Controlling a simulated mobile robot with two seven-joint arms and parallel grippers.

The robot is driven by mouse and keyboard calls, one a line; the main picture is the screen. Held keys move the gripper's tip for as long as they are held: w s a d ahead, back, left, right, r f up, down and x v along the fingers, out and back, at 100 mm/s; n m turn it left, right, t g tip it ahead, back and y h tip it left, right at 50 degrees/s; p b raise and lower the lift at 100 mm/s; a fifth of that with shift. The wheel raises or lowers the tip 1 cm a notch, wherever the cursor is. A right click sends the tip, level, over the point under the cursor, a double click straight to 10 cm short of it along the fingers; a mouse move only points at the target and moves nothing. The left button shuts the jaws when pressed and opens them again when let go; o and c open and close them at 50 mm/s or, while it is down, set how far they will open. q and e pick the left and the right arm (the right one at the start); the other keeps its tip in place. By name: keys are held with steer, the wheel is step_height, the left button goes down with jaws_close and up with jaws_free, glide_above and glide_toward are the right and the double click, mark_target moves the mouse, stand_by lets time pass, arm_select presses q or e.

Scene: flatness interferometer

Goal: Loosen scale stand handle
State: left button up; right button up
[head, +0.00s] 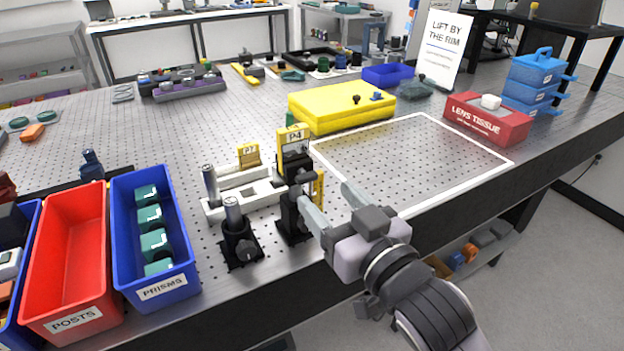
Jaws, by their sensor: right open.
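A black upright stand (290,217) with a yellow P4 tag (293,138) stands near the table's front edge. A dark handle-like part (302,179) sticks out from its right side; I cannot tell for sure that this is the scale stand handle. My right gripper (331,205) is open, its two pale fingers pointing up and left toward the stand. One finger is close beside the stand's lower right side; I cannot tell whether it touches. My left gripper is not in view.
A short black post holder (238,247) and a white frame (235,192) stand left of the stand. A blue prisms bin (180,270) and a red posts bin (68,255) are further left. A white-outlined area (420,165) to the right is clear.

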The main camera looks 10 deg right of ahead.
mark_target(309, 178)
steer(key=shift+p+x, duration=0.45)
steer(key=shift+x, duration=2.65)
steer(key=c, duration=1)
